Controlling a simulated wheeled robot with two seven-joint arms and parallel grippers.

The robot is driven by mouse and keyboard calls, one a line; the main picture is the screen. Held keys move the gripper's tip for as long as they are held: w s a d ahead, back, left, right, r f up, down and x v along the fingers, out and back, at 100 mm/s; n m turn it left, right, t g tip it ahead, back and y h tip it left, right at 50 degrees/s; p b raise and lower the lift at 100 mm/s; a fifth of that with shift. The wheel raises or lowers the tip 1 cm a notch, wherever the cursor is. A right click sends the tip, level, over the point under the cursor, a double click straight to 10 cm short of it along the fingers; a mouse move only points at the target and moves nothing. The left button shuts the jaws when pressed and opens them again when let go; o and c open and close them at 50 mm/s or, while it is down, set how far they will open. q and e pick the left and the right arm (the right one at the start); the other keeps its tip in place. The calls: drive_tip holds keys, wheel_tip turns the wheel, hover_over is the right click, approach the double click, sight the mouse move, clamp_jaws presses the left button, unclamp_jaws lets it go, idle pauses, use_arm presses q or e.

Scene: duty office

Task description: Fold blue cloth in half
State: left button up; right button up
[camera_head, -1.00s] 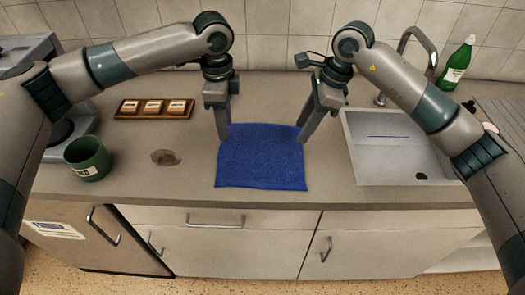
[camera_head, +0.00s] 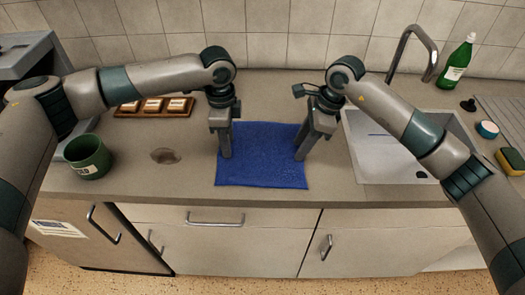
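The blue cloth (camera_head: 262,165) lies on the counter between the grippers. It looks flat and roughly rectangular, with its front edge close to the counter's front. My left gripper (camera_head: 226,156) points down at the cloth's left edge, about halfway between back and front. My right gripper (camera_head: 300,157) points down at the right edge, at about the same depth. The fingers of each look close together, but I cannot tell whether either is shut or pinches cloth. The fingers hide small parts of both side edges.
A green mug (camera_head: 87,158) and a wooden tray (camera_head: 124,110) with labelled pieces stand to the left. The sink (camera_head: 385,165) with its tap (camera_head: 404,52) is close on the right. A green bottle (camera_head: 457,62) and a sponge (camera_head: 511,161) are farther right.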

use_arm(q)
drive_tip(key=shift+f, duration=0.2)
use_arm(e)
drive_tip(key=shift+f, duration=0.2)
use_arm(q)
drive_tip(key=shift+s, duration=0.1)
clamp_jaws()
use_arm(e)
clamp_jaws()
use_arm(q)
drive_tip(key=shift+r, duration=0.15)
use_arm(e)
drive_tip(key=shift+r, duration=0.1)
